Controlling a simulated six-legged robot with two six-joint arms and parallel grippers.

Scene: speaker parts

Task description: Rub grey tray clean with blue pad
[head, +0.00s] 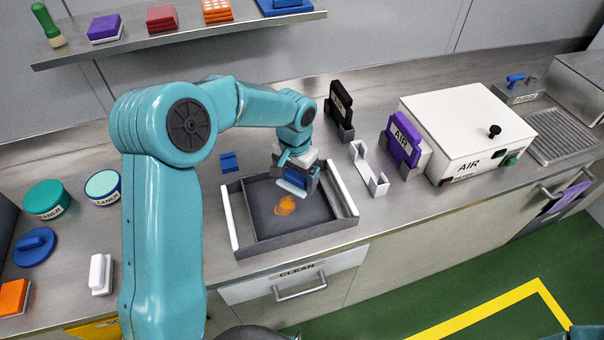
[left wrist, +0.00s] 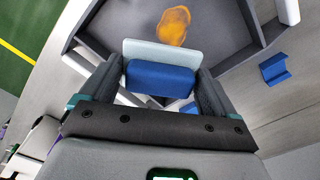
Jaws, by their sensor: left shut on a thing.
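The grey tray (head: 262,221) sits on the steel counter, with white rails at its left and right sides. An orange-brown stain (head: 285,205) is on its floor, and it also shows in the left wrist view (left wrist: 173,26). My left gripper (head: 298,178) is over the right back part of the tray. It is shut on the blue pad (left wrist: 160,79), which has a pale face plate (left wrist: 150,50) on its far side. The pad is beside the stain, not over it. I cannot tell whether it touches the tray floor.
A small blue bracket (head: 229,162) lies behind the tray. Round cleaner tubs (head: 102,187) and a white block (head: 101,274) are at left.

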